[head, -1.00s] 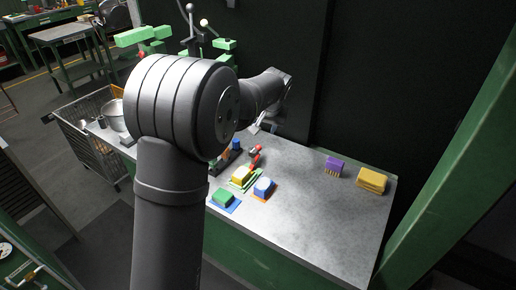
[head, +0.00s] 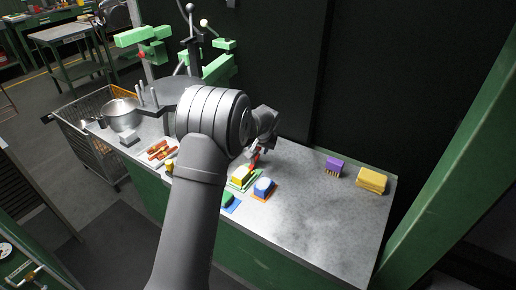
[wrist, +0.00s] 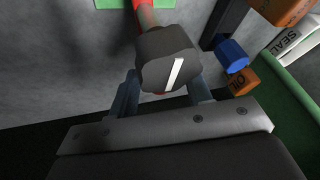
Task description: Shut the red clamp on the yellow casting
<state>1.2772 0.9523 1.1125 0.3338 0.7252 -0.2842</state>
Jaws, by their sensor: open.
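The yellow casting (head: 239,174) sits on a green base (head: 248,184) on the bench in the head view. The red clamp (head: 255,161) stands just behind it, partly hidden by my arm. In the wrist view its red lever (wrist: 147,14) ends in a dark grip (wrist: 167,55) with a white stripe. My gripper (wrist: 163,88) is open, with one finger on each side of this grip. I cannot tell whether either finger touches it. The yellow casting is not visible in the wrist view.
A blue casting (head: 263,186) on an orange base and a green casting (head: 227,200) on a blue base stand nearby.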

